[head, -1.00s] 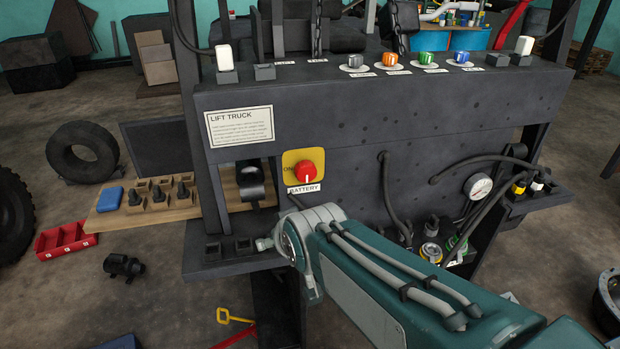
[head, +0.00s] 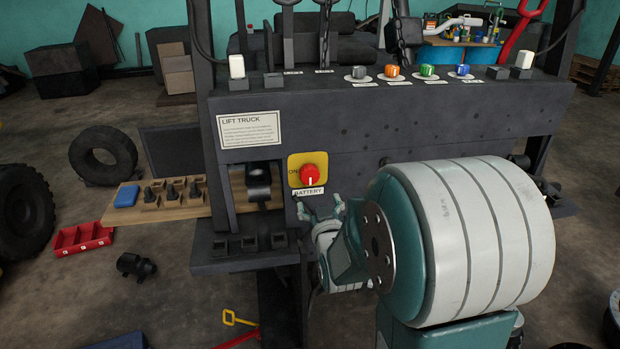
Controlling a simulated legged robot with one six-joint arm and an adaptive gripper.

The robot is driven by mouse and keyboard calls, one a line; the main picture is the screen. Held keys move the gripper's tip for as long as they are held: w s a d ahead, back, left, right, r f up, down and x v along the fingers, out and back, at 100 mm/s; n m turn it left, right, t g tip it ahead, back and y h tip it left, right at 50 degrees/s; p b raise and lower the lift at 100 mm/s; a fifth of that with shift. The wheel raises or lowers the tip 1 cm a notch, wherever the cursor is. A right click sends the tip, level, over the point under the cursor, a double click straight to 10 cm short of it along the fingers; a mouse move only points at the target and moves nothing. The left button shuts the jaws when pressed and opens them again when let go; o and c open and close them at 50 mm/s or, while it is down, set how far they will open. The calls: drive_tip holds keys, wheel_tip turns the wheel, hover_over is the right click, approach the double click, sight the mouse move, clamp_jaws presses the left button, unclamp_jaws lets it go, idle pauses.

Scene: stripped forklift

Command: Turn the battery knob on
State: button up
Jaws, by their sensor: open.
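The red battery knob (head: 309,174) sits on a yellow plate (head: 294,165) on the dark front panel of the lift truck. "ON" is printed at the plate's left, and a white "BATTERY" label (head: 308,191) is below the knob. A pale pointer mark on the knob points roughly downward. My gripper (head: 319,207) is just below the knob, its fingers apart and empty, near the label. It does not appear to hold the knob. My arm's large pale and teal joint hides the panel's lower right.
Colored knobs (head: 391,73) and white-capped switches line the panel's top. A shelf with dark sockets (head: 249,242) juts out at lower left. A wooden board (head: 160,207) with pegs, a red tray (head: 83,237) and tires lie left.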

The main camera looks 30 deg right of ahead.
sight(310, 179)
drive_tip(key=x, duration=1)
drive_tip(key=shift+w+f, duration=0.1)
drive_tip(key=shift+w, duration=0.15)
drive_tip(key=c, duration=1)
